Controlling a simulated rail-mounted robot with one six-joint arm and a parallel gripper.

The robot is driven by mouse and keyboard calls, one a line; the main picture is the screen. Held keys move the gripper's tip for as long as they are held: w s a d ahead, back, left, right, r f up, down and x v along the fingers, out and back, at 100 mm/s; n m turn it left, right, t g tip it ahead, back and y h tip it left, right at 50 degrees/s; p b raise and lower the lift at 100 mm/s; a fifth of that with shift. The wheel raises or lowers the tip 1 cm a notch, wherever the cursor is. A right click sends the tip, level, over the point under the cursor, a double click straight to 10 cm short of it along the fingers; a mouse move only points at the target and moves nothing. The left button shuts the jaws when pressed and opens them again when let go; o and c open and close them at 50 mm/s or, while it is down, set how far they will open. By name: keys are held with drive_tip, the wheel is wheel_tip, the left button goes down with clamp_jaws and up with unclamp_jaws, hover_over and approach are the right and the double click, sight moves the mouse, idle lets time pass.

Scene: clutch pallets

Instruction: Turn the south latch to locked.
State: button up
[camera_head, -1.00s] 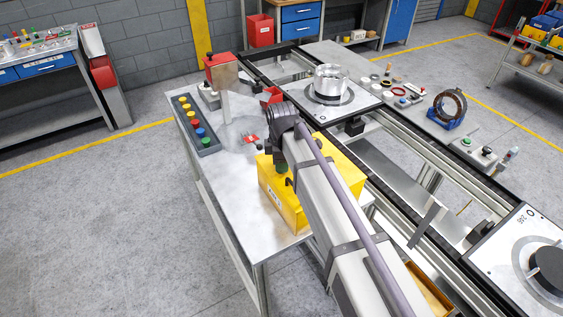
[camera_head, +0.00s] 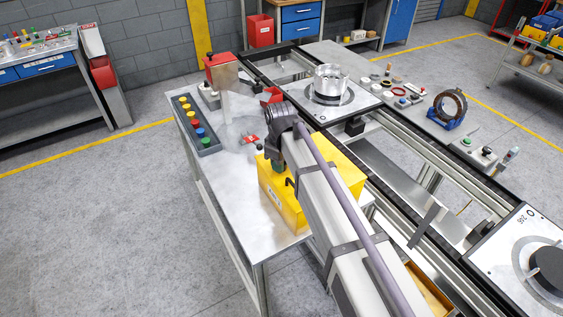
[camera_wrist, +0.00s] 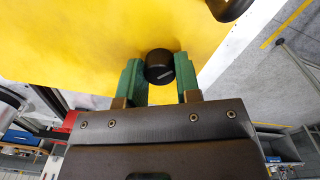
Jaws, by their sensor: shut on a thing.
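A yellow box (camera_head: 345,172) stands on the grey workbench, partly covered by my arm. In the wrist view its yellow face (camera_wrist: 90,40) fills the upper part. A short black round knob (camera_wrist: 159,66) with a small light mark sits on that face. My gripper (camera_wrist: 160,75) has its green fingers on either side of this knob and is shut on it. In the head view my gripper is mostly hidden behind my arm. No label tells whether this knob is the south latch, and its lock position cannot be read.
A second black part (camera_wrist: 229,8) lies close by at the upper right of the wrist view. The conveyor (camera_head: 400,190) runs along the right.

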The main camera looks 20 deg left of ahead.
drive_tip(key=m, duration=0.5)
drive_tip(key=shift+m, duration=0.3)
drive_tip(key=m, duration=0.4)
drive_tip(key=shift+m, duration=0.4)
drive_tip(key=o, duration=0.9)
drive_tip(key=shift+o, duration=0.2)
drive_tip(key=shift+r, duration=0.1)
wheel_tip(320, 180, up, 10)
drive_tip(key=p, duration=1)
drive_tip(key=shift+a+r+p, duration=0.2)
drive_tip(key=shift+r+p, duration=0.05)
drive_tip(key=shift+p, duration=0.15)
